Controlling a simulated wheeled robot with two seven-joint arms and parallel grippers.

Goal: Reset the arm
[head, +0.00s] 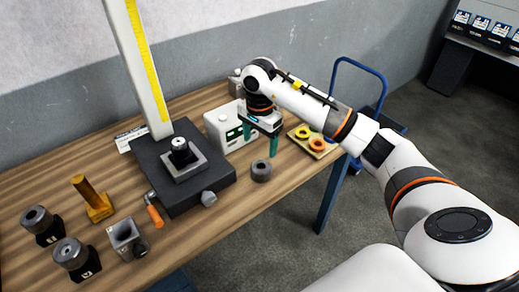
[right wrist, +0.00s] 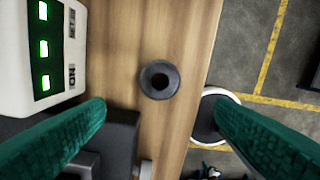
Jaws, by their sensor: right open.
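My right arm reaches in from the right in the head view. Its gripper (head: 262,146) has green fingers pointing down over the wooden table (head: 95,234), close to the white box with green displays. In the right wrist view the two green fingers (right wrist: 160,125) are spread wide with nothing between them. My left gripper is not in view.
The white box (right wrist: 48,55) stands beside the gripper. A black gauge stand (head: 215,172), an orange-handled tool (head: 154,214), a brass block (head: 97,206) and grey cylinders in black holders (head: 40,224) stand left. A board with yellow and orange rings (head: 316,154) lies right. A blue cart (head: 388,95) stands behind.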

